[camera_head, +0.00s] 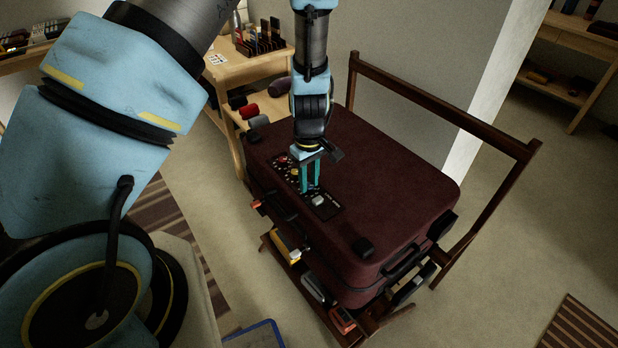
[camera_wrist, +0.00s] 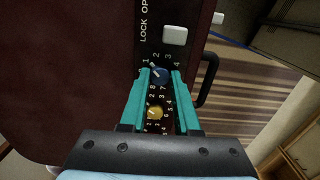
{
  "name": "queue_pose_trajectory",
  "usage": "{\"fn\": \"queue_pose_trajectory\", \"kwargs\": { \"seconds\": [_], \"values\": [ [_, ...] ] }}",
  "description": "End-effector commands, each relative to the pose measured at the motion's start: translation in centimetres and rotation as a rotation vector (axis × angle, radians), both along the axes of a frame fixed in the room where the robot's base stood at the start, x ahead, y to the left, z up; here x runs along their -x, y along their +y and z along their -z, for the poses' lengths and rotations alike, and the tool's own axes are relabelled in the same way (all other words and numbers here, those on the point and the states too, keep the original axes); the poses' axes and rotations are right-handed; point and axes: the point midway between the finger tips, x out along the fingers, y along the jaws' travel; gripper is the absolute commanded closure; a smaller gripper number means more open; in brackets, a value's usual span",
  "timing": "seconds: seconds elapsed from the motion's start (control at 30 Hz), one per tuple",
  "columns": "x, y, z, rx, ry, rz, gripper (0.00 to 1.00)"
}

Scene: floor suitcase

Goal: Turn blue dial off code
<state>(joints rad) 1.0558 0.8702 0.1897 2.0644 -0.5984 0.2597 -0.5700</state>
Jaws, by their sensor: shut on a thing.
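A dark red suitcase (camera_head: 370,200) lies flat on a wooden rack, with a black lock panel (camera_head: 325,208) on its top. In the wrist view the blue dial (camera_wrist: 160,75) sits between the teal fingertips of my gripper (camera_wrist: 160,77), which is shut on it. A yellow dial (camera_wrist: 155,112) lies nearer the palm, between the fingers and apart from them. A pale square button (camera_wrist: 174,36) sits just past the blue dial, by the "LOCK" and "OP" lettering. In the head view my gripper (camera_head: 311,190) points straight down onto the panel and hides the blue dial.
The wooden rack (camera_head: 440,105) has a raised rail behind the suitcase. A wooden shelf table (camera_head: 250,70) with several items stands behind at the left. Black handles and latches stick out from the suitcase's sides. The floor at the right is clear up to a striped rug (camera_head: 585,330).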

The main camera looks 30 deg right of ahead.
Motion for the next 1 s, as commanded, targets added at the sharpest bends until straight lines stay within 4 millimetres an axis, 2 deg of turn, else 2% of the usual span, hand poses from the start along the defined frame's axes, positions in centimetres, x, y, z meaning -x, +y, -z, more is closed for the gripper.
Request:
{"fn": "queue_pose_trajectory", "kwargs": {
  "seconds": [0.3, 0.83, 0.87, 1.0],
  "values": [
    [-0.03, 0.00, -0.05, 0.000, -0.001, -0.111, 1.00],
    [-0.05, -0.02, -0.03, 0.001, -0.001, -0.130, 1.00],
    [-0.05, -0.02, -0.02, 0.001, -0.001, -0.130, 0.66],
    [-0.03, -0.01, -0.02, 0.001, -0.001, -0.130, 0.51]
  ]
}}
